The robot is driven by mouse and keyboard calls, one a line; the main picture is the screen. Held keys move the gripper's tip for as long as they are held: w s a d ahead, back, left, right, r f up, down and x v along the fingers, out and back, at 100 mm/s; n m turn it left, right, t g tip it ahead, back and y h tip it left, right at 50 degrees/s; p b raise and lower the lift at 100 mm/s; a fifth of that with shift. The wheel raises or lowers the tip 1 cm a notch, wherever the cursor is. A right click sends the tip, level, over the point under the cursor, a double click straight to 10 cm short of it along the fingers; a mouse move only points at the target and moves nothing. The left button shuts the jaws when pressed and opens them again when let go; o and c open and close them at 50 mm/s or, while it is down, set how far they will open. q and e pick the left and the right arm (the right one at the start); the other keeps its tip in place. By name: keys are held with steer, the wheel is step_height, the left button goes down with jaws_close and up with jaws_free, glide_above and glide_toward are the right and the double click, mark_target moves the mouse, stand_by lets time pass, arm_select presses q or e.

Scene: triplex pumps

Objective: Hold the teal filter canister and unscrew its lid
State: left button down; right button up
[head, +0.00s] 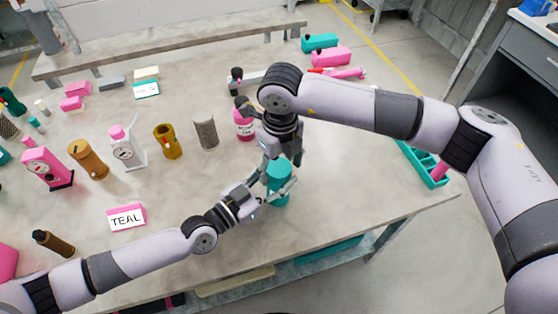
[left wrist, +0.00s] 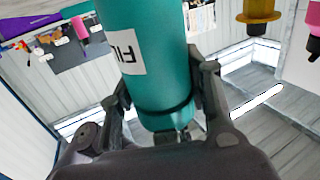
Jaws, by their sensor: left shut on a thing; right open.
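The teal filter canister (head: 279,185) is near the front edge of the table in the head view. My left gripper (head: 273,193) is shut around its body from the left. In the left wrist view the canister (left wrist: 145,50) fills the middle, with a white label reading "FIL" and a finger on each side. I cannot tell whether its base touches the table. My right gripper (head: 281,155) is open and points down at the canister's top from above. The lid is mostly hidden by the right gripper's fingers, so I cannot tell whether they touch it.
A pink-and-white sign reading TEAL (head: 126,217) stands left of the canister. A perforated grey cylinder (head: 206,133), a pink bottle (head: 243,124) and a yellow-brown part (head: 167,142) stand behind. A teal tray (head: 424,165) is at the right edge. The table front is mostly clear.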

steer(key=c, duration=1.2)
steer(key=shift+n, duration=0.7)
arm_select(q)
steer(key=shift+f, duration=0.1)
arm_select(e)
steer(key=shift+r, duration=0.2)
arm_select(q)
steer(key=shift+f, duration=0.15)
arm_select(e)
steer(key=shift+r, duration=0.7)
arm_select(q)
steer(key=shift+s, duration=0.1)
arm_select(e)
steer(key=shift+r, duration=0.3)
